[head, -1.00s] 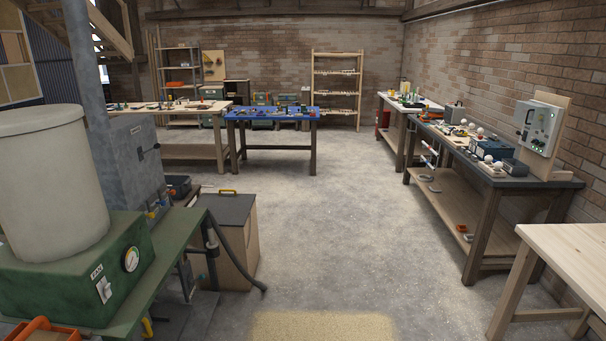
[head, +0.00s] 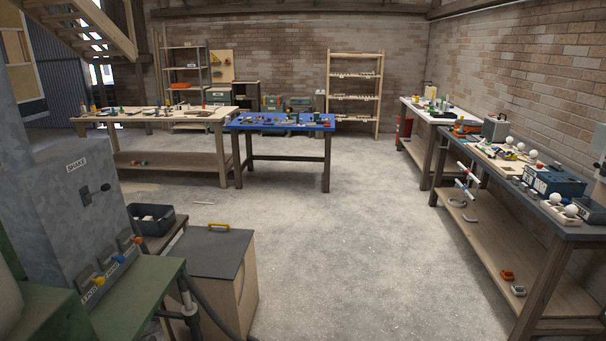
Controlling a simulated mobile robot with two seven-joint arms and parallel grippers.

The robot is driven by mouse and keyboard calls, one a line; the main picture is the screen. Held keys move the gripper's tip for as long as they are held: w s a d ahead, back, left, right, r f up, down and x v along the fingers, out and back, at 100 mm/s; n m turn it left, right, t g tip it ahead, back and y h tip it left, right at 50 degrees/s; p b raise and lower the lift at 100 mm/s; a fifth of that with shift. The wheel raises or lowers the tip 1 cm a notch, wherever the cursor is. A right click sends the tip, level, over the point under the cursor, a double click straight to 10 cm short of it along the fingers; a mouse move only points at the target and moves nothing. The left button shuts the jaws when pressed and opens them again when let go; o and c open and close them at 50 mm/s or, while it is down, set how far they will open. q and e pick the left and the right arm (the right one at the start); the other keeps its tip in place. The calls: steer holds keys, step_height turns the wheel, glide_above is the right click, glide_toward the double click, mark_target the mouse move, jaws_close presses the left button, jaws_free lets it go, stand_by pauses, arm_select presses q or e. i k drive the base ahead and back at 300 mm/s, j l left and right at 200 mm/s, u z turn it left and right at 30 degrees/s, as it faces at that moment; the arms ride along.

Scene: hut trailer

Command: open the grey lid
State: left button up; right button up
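The grey lid (head: 207,253) lies flat and closed on top of a light wooden box (head: 243,293) at the lower left of the middle in the head view. The box stands on the floor beside the green bench. Neither of my grippers shows in the head view.
The green bench (head: 140,290) with a grey cabinet (head: 75,200) and coloured levers stands at the left, close to the box. A dark hose (head: 205,312) runs by the box's front. A dark bin (head: 151,218) sits behind it. Open concrete floor (head: 340,250) lies to the right.

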mark_target(211, 252)
steer(key=i+u, duration=0.1)
steer(key=i, duration=0.7)
steer(key=i+l+u, duration=0.1)
steer(key=i, duration=0.75)
steer(key=i+u, duration=0.45)
steer(key=i+l+u, duration=0.1)
steer(key=u, duration=0.3)
steer(key=i+l+u, duration=0.25)
steer(key=i+u, duration=0.2)
steer(key=i+l+u, duration=0.2)
steer(key=u, duration=0.2)
steer(key=i+l+u, duration=0.35)
steer(key=i+j, duration=0.05)
